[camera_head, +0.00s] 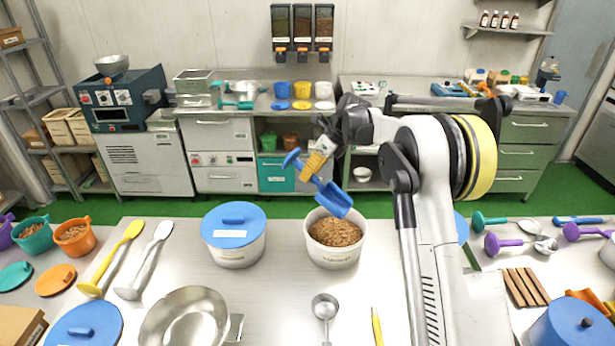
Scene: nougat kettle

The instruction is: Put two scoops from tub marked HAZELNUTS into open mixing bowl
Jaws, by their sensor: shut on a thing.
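My gripper (314,168) is shut on the handle of a blue scoop (334,198). The scoop is tilted, its head down to the right, above an open white tub (334,260) of brown bits. Whether the scoop holds anything I cannot tell. The tub has a label on its front that is too small to read surely. A steel mixing bowl (187,325) stands open at the front left of the table, cut by the picture's lower edge. It looks empty where its inside shows.
A white tub with a blue lid (234,235) stands left of the open tub. Yellow (112,256) and white (146,258) utensils lie further left. A steel ladle (325,308) lies in front of the open tub. My arm hides part of the table's right side.

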